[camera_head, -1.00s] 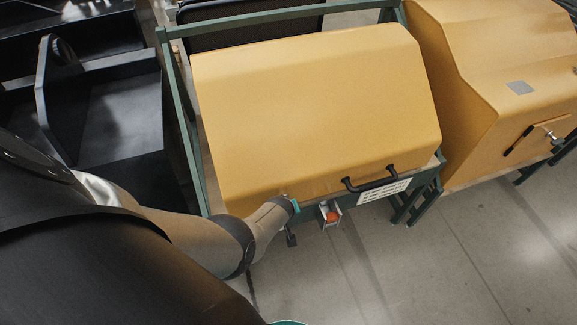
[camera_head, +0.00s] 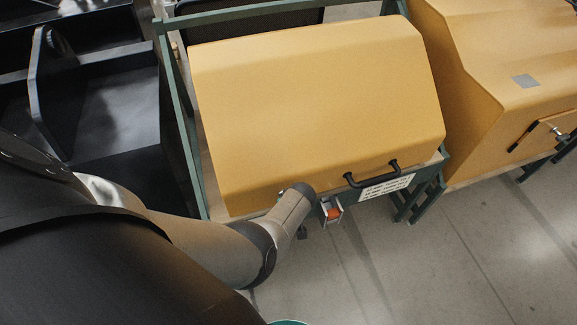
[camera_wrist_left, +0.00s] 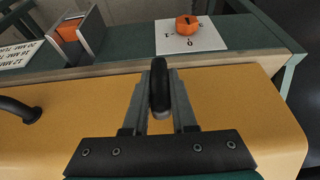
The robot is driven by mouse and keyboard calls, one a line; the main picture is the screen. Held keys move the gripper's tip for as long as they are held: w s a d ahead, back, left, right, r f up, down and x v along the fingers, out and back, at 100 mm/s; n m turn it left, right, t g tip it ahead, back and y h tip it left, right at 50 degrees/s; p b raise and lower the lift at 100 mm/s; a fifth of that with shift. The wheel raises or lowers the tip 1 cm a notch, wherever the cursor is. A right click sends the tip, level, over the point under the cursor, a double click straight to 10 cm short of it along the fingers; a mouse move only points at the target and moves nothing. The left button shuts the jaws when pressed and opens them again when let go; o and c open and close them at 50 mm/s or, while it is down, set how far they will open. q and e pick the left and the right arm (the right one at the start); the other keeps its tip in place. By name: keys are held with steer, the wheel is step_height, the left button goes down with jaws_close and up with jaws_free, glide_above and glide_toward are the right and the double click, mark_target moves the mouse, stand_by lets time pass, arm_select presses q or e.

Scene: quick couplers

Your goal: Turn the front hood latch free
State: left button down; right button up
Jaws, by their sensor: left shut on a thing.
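The yellow front hood (camera_head: 310,110) is closed on its green frame. In the left wrist view, the black latch handle (camera_wrist_left: 159,88) stands in front of the hood's yellow edge (camera_wrist_left: 225,90). My left gripper (camera_wrist_left: 160,82) is shut on this latch handle, with one finger on each side. In the head view my left wrist covers the latch and the gripper's fingers at the hood's lower edge. My right gripper is in neither view.
A black bar handle (camera_head: 372,175) is on the hood's front, right of my wrist. Below it are a white label (camera_head: 386,187) and a bracket with an orange part (camera_head: 333,212). An orange knob (camera_wrist_left: 187,24) sits on a white marked plate. A second yellow hood (camera_head: 500,90) stands right.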

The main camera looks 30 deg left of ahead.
arm_select(q)
steer(key=shift+w+a, duration=0.1)
steer(key=c, duration=0.7)
jaws_free()
steer(key=shift+r, duration=0.1)
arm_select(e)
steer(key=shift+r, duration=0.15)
